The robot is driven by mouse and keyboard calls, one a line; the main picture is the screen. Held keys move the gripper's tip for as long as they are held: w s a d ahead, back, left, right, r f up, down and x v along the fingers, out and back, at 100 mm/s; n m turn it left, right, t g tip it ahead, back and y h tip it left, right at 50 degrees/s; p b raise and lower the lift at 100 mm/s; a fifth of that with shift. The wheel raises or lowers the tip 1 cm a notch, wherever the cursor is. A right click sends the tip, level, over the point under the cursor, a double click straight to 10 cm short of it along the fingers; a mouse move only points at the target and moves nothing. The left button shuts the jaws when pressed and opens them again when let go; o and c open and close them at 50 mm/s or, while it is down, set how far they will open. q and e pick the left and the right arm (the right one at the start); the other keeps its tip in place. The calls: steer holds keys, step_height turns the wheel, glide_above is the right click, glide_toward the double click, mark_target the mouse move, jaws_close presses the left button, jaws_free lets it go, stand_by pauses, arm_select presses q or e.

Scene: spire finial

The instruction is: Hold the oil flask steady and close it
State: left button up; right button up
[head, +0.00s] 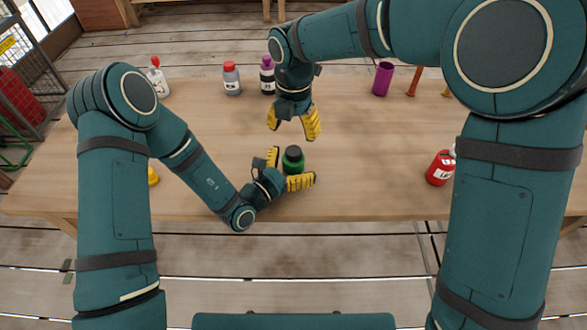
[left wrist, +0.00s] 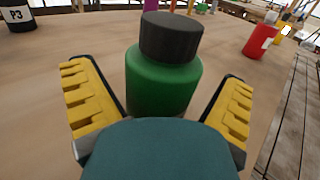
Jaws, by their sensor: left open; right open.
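The oil flask is a green bottle (head: 293,161) with a black cap, upright on the wooden table. In the left wrist view the flask (left wrist: 163,85) stands between the spread yellow fingers, with its dark cap (left wrist: 171,37) on top. My left gripper (head: 294,170) is open around the flask, and gaps show on both sides of it. My right gripper (head: 293,124) is open and empty, pointing down a little beyond the flask in the head view. Whether the cap is tight cannot be seen.
On the table (head: 370,150) stand a grey bottle with a red cap (head: 232,79), a dark bottle with a purple cap (head: 267,76), a white bottle (head: 158,78), a purple cup (head: 383,79) and a red bottle (head: 439,168).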

mark_target(293, 151)
arm_select(q)
jaws_close()
arm_select(e)
steer(key=shift+s+f+n, duration=0.15)
steer(key=shift+f+n, duration=0.2)
steer(key=shift+n, duration=0.85)
steer(key=shift+r+n, duration=0.35)
steer(key=shift+n, duration=0.75)
steer(key=shift+f, duration=4)
